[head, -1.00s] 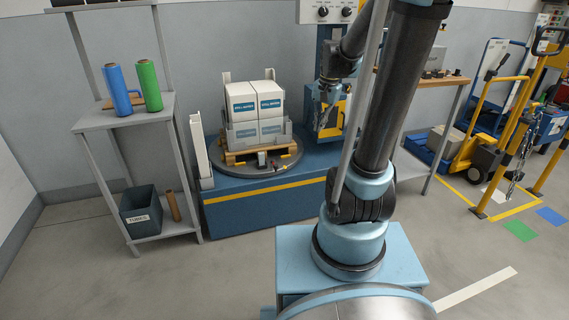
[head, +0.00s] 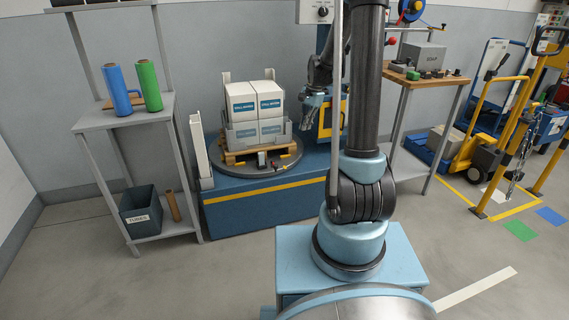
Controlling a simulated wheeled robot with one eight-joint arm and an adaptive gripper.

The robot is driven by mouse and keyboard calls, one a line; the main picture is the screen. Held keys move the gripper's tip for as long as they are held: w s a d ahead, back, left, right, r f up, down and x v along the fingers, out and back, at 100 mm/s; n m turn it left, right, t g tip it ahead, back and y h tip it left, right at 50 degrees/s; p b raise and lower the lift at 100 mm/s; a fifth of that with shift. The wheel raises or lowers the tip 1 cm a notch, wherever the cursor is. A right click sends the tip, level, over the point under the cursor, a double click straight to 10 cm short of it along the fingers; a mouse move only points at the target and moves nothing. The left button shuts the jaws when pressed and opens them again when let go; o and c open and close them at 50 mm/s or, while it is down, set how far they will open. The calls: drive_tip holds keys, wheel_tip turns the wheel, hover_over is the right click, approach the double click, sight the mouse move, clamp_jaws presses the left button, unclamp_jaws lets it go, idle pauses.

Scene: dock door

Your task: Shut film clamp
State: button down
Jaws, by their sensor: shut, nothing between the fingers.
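The film clamp looks to be the small dark and grey fitting (head: 274,165) with an orange-red tip at the front of the round turntable (head: 290,163). It is too small to tell whether it stands open or shut. My gripper (head: 306,127) is shut and empty, pointing down to the right of the stacked boxes. It appears above the turntable's right side, apart from the clamp in the picture.
White boxes (head: 255,102) stand on a wooden pallet (head: 238,157) on the turntable, with a grey upright behind. A yellow-framed unit (head: 338,118) stands right of my gripper. A shelf (head: 90,122) with blue and green film rolls is at left. Open floor lies in front.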

drive_tip(key=w+a+f+m, duration=0.2)
drive_tip(key=w+f+m, duration=0.1)
drive_tip(key=w+f, duration=0.7)
wheel_tip(320, 180, down, 4)
drive_tip(key=shift+a+r+m+g+y, duration=0.15)
drive_tip(key=shift+a+m+g+y, duration=0.15)
drive_tip(key=shift+a+g, duration=0.1)
drive_tip(key=s+a+f, duration=0.2)
drive_tip(key=a+f, duration=0.4)
drive_tip(key=f, duration=0.4)
drive_tip(key=shift+s, duration=0.1)
idle(0.5)
